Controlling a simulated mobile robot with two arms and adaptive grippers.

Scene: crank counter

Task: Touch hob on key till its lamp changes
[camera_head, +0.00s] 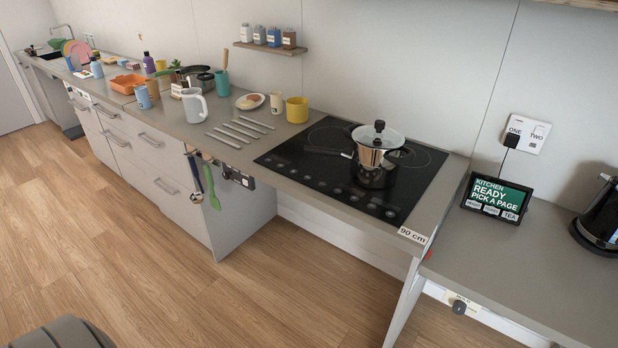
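The black glass hob (300,155) is set into the counter at the middle right. A row of small touch keys runs along its front edge, with round marks visible near the left end and at the right front (382,209). The key labels and any lamp are too small to read. A steel pot with a glass lid (376,150) stands on the hob, right of its middle. Neither of my grippers shows in this view.
A tablet reading "KITCHEN READY PICK A PAGE" (497,197) and a black kettle (603,215) stand on the right counter. Several metal utensils (240,131) lie left of the hob. A yellow mug (297,110) stands behind them.

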